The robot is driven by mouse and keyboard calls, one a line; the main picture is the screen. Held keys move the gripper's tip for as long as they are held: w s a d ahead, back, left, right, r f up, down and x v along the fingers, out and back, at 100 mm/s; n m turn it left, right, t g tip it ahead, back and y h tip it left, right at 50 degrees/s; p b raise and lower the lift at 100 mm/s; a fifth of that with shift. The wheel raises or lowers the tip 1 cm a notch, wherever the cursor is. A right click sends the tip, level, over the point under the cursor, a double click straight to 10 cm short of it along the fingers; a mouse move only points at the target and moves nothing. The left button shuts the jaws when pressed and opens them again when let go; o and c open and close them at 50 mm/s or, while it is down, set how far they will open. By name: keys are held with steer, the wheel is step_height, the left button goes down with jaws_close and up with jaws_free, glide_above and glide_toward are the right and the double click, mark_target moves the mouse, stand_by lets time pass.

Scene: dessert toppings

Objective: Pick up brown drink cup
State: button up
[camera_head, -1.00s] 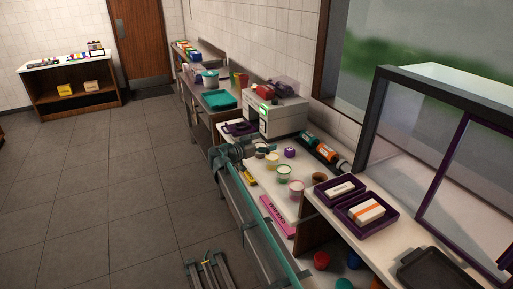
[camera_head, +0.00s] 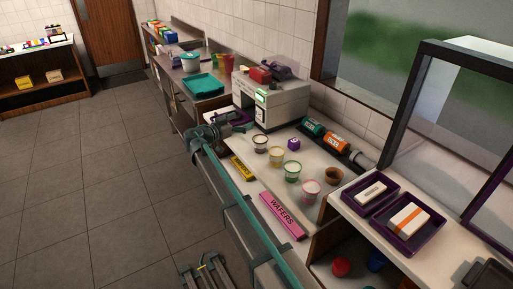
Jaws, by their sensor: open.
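A small brown cup (camera_head: 333,176) stands upright on the white counter, near the raised shelf on the right. Several other cups stand in a slanting row on the counter: a dark-rimmed one (camera_head: 260,143), a yellow-rimmed one (camera_head: 276,156), a green-rimmed one (camera_head: 292,171) and a pink-rimmed one (camera_head: 311,191). My gripper (camera_head: 246,127) is open at the far left end of this row, left of and beyond the brown cup and apart from it. Its fingers are small and dark against the machine behind, and I see nothing between them.
A white machine (camera_head: 279,100) stands behind my gripper. Purple trays (camera_head: 409,246) sit on the raised shelf at right.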

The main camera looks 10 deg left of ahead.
steer(key=b, duration=1.5)
glide_toward(260, 143)
step_height(260, 143, down, 3)
steer(key=w, duration=0.3)
steer(key=shift+a+p+x, duration=0.25)
steer(key=shift+p+x, duration=1.1)
steer(key=shift+x, duration=3.85)
steer(key=shift+w, duration=0.15)
steer(key=c, duration=1.4)
